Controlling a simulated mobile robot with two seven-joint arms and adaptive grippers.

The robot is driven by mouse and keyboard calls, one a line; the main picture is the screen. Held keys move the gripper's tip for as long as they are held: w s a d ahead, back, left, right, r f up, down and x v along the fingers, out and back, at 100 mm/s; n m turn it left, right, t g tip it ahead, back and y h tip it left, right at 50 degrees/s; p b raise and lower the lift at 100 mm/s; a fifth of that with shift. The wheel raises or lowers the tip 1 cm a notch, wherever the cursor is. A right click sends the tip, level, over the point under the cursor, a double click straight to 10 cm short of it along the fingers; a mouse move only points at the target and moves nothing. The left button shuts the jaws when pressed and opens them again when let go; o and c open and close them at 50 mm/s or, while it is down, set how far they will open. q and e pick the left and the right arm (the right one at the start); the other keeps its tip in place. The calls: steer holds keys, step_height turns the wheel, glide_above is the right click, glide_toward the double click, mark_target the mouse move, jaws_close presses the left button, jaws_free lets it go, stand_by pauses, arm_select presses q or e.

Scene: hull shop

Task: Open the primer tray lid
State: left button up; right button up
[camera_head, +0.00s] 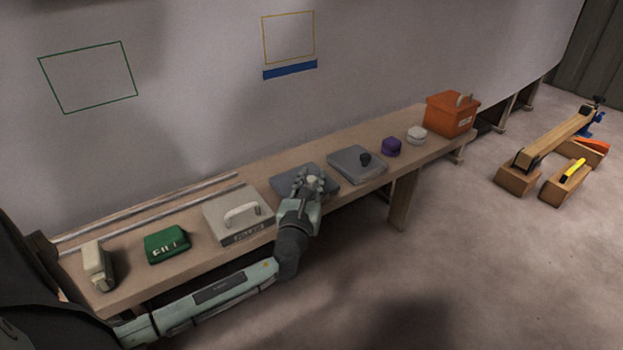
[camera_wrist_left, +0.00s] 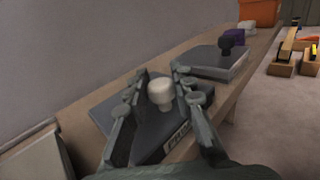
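The primer tray (camera_head: 290,184) is a flat dark grey box with a grey lid on the bench. Its lid bears a cream round knob (camera_wrist_left: 160,92), and part of a label (camera_wrist_left: 177,137) shows on its front in the left wrist view. My left gripper (camera_head: 314,179) is over this tray and covers part of it in the head view. In the left wrist view its fingers (camera_wrist_left: 160,76) are apart, one on each side of the knob, with gaps visible. The lid looks closed. My right gripper is not in view.
A similar grey tray with a black knob (camera_head: 365,158) stands to the right, then a purple pot (camera_head: 391,147), a white pot (camera_head: 416,135) and an orange bin (camera_head: 449,117). A pale box with a handle (camera_head: 232,224) is close on the left. The wall rises behind the bench.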

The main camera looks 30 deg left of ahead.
mark_target(300, 169)
arm_select(q)
jaws_close()
steer(key=shift+a, duration=0.1)
steer(key=a, duration=0.1)
steer(key=w+a, duration=0.1)
steer(key=a, duration=0.1)
steer(key=w+a, duration=0.1)
steer(key=shift+a, duration=0.15)
steer(key=o, duration=0.8)
jaws_free()
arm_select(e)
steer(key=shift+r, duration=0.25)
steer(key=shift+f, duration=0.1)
